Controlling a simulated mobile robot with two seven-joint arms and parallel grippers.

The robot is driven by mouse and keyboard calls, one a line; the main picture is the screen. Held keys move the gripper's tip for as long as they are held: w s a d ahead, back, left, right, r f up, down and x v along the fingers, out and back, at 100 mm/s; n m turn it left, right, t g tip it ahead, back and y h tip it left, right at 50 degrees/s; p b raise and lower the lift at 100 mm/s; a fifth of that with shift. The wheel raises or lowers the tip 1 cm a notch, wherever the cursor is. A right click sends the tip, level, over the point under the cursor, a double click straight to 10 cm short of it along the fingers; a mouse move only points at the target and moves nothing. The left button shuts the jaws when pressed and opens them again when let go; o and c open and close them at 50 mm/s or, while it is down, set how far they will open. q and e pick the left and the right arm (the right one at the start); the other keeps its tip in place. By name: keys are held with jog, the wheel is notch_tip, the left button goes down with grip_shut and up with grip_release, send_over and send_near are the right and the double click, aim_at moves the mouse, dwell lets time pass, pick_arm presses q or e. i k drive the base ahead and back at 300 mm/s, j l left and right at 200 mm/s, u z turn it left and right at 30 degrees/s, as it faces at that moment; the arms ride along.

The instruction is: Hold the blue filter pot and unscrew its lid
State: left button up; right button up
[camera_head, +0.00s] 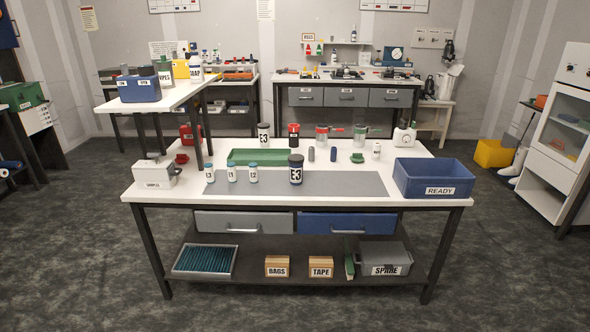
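I cannot pick out for certain which thing is the blue filter pot. A small dark blue cylinder (333,154) stands upright behind the grey mat (350,183), beside a small grey cylinder (311,154). A larger dark jar (296,170) with a black lid and a white label stands upright on the mat. Farther back are a black-lidded jar (264,136) and a dark, red-marked container (294,136). Neither of my grippers is in view.
A raised white shelf (180,97) overhangs the back left. The mat's right half is clear.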

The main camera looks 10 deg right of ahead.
aim_at(296, 170)
jog(key=i+l+u, duration=0.1)
jog(key=i+l, duration=1.2)
jog(key=l, duration=0.15)
